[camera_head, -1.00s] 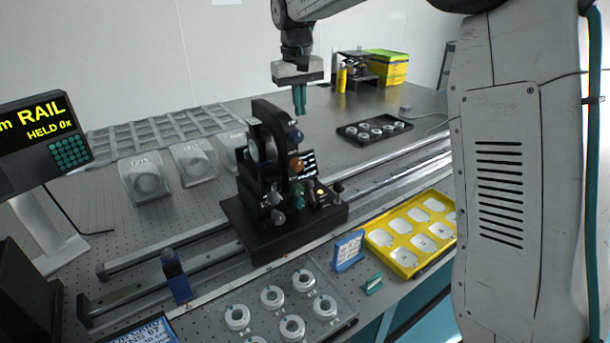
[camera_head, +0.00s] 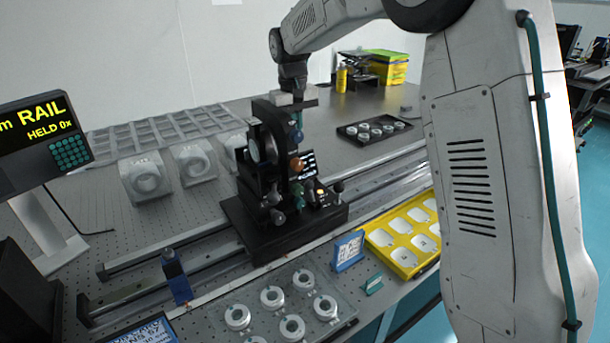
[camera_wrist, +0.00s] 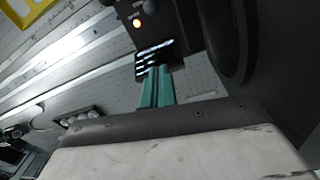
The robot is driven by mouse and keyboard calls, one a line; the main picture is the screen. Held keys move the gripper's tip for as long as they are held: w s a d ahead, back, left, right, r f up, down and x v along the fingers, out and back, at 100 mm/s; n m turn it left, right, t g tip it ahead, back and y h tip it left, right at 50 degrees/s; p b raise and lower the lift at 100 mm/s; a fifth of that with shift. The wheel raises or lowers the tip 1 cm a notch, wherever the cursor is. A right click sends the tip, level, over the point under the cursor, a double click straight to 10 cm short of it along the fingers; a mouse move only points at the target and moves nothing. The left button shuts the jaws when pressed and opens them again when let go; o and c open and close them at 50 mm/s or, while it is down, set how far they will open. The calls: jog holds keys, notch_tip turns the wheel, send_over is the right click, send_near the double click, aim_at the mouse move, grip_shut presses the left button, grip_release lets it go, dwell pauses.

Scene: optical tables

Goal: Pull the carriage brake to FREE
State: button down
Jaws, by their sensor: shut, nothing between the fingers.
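The black carriage (camera_head: 290,232) sits across the rail (camera_head: 385,190), with an upright round mount, several knobs and a small dark screen (camera_head: 309,163) with white text. An orange knob (camera_head: 297,165) and a grey knob (camera_head: 338,187) are on it; I cannot tell which part is the brake. My gripper (camera_head: 299,118) is at the top of the upright mount, its fingers partly hidden. In the wrist view its teal fingers (camera_wrist: 157,78) are shut and empty, pointing towards the screen (camera_wrist: 155,57). A lit orange lamp (camera_wrist: 137,23) shows beyond.
A display (camera_head: 42,128) at left reads "RAIL" and "HELD 0x". A yellow tray (camera_head: 378,240) and a clear plate of rings (camera_head: 253,308) lie in front of the carriage. A black tray of rings (camera_head: 352,139) lies behind the rail. A blue block (camera_head: 176,276) stands at the rail's left.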

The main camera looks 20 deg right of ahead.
aim_at(311, 191)
jog(key=f, duration=0.9)
jog(key=d+f, duration=0.1)
jog(key=f, duration=0.4)
jog(key=s, duration=0.1)
jog(key=s+r, duration=0.1)
jog(key=shift+s, duration=0.3)
jog(key=shift+s+r, duration=0.1)
jog(key=shift+s, duration=0.4)
